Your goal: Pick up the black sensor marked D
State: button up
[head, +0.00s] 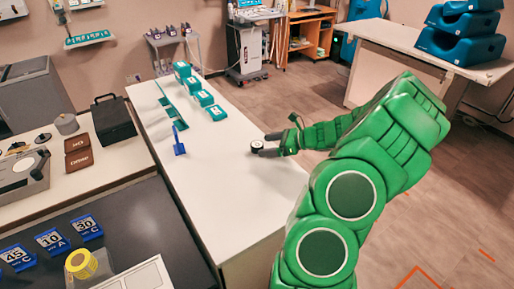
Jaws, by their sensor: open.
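A small round black sensor (257,146) with a pale top lies on the white table (255,185), towards its right edge. Any letter on it is too small to read. My gripper (268,145) is at the end of my green arm, low over the table, and points left at the sensor. Its two dark fingers are apart. The sensor is at or just beyond the fingertips; I cannot tell whether they touch it. The space between the fingers looks empty apart from the sensor's near side.
Teal and white boxes (203,98) stand along the far part of the table. A blue stand (179,142) is near its left edge. A black case (113,119) sits on the counter at left. The table's front and middle are clear.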

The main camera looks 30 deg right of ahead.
aim_at(260, 145)
jog(key=shift+x, duration=2.35)
jog(key=shift+w+d+r, duration=0.1)
jog(key=shift+d+r, duration=0.05)
jog(key=shift+r, duration=0.05)
jog(key=c, duration=1.1)
